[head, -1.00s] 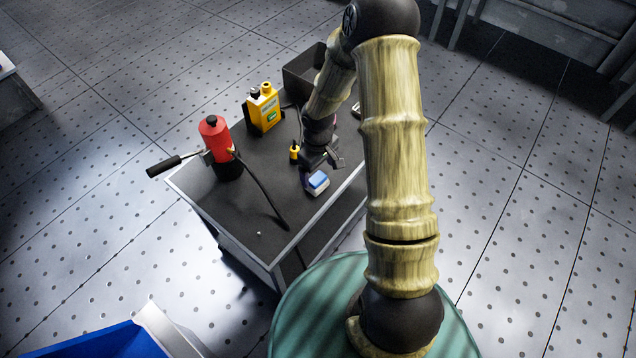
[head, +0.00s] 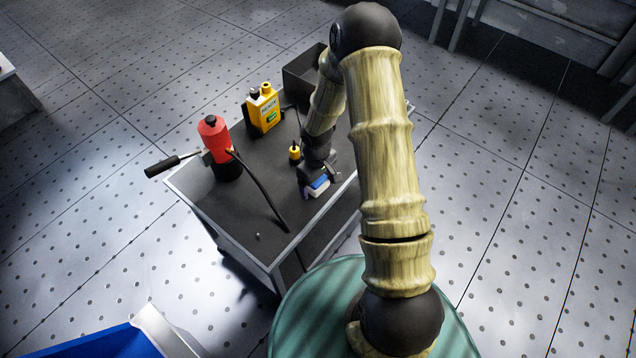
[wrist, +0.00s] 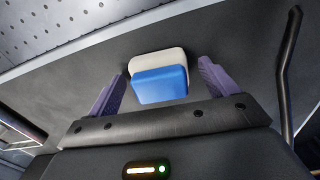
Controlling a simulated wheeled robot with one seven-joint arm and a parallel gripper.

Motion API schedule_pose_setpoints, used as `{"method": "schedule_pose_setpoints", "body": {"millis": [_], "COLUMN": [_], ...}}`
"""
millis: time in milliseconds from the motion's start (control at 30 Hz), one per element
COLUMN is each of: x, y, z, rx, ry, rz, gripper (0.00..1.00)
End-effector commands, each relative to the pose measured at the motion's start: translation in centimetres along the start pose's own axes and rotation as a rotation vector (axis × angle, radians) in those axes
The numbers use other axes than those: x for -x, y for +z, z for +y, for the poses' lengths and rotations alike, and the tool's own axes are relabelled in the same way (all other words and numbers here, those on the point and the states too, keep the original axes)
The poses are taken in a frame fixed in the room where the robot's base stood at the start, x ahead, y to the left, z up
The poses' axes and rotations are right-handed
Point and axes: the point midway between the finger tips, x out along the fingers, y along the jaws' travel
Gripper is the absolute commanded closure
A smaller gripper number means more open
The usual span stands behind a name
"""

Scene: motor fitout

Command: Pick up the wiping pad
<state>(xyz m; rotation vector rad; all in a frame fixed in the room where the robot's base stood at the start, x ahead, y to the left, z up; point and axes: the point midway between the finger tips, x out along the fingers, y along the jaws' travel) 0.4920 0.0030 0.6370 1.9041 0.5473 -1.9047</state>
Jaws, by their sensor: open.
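The wiping pad (head: 319,187) is a small block, blue on one part and white on the other, lying on the dark top of the cart (head: 243,208). In the wrist view the pad (wrist: 160,85) shows between the two purple fingers of my gripper (wrist: 163,84), with a gap on each side. My gripper (head: 318,186) is open and sits right over the pad in the head view, hiding part of it. Whether the fingertips reach down beside the pad cannot be told.
A red cylinder with a black handle (head: 214,140) and dark hose stands at the cart's left. The front of the cart top is mostly clear.

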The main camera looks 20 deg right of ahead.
Motion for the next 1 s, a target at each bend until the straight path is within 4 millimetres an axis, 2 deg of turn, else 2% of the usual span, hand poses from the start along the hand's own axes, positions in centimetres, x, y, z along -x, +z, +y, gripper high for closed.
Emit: {"method": "schedule_pose_setpoints", "body": {"millis": [233,400,500,767,867,1000], "x": [0.0,0.0,0.0,0.2,0.9,3.0], "y": [0.0,0.0,0.0,0.0,-0.1,-0.1], "z": [0.0,0.0,0.0,0.0,0.1,0.1], "rx": [0.000,0.000,0.000,0.000,0.000,-0.002], "ry": [0.000,0.000,0.000,0.000,0.001,0.002], "rz": [0.000,0.000,0.000,0.001,0.003,0.004], "gripper": [0.15,0.48,0.63,0.63,0.63,0.63]}}
